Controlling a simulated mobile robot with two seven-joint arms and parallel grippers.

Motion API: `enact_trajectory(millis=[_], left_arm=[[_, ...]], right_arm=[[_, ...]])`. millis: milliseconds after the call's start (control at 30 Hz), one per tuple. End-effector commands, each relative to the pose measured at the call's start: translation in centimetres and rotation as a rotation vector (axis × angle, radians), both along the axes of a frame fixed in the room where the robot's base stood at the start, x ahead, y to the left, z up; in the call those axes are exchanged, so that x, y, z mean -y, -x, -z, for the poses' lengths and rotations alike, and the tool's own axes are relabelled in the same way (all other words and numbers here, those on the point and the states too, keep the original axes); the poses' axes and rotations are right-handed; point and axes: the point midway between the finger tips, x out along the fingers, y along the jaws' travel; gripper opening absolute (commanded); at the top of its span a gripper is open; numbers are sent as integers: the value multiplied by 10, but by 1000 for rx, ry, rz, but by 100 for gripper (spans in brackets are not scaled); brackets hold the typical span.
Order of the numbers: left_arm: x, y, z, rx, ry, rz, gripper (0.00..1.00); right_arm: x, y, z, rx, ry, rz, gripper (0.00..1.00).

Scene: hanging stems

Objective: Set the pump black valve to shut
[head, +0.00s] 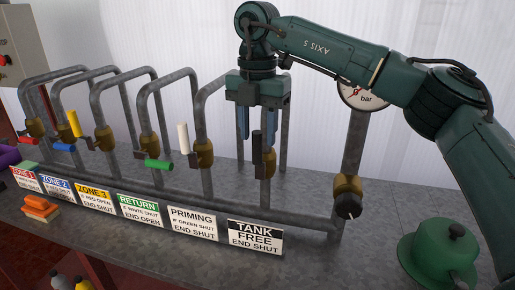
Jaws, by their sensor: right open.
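A brass valve (268,162) with an upright black lever (256,145) sits on the stem above the sign marked "TANK FREE END SHUT" (255,238). My right gripper (257,136) points down from above with its two blue-grey fingers apart. The lever's upper end is near the fingertips; I cannot tell whether they touch it. Another brass valve with a round black knob (348,206) sits low on the pipe below the gauge (363,94), right of my gripper. No label reading "pump" is visible. My left gripper is not in view.
Left of the gripper, stems carry valves with white (183,138), green (158,164), yellow (74,123), blue (62,148) and red levers, with signs below. A green domed object (438,252) stands at right. An orange block (40,209) lies at left. The grey bench is clear at front centre.

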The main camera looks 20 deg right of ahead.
Motion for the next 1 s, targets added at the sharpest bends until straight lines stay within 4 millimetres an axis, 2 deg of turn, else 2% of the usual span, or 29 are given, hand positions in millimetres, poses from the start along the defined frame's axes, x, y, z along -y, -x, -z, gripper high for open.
enact_trajectory(millis=[100,300,667,1000], left_arm=[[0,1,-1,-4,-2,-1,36],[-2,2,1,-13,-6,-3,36],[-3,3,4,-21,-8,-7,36],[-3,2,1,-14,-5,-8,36]], right_arm=[[0,0,21,-2,-1,-2,41],[0,0,42,-1,-1,-2,41],[-1,0,47,1,-2,-2,41],[-1,0,47,1,-2,-2,14]])
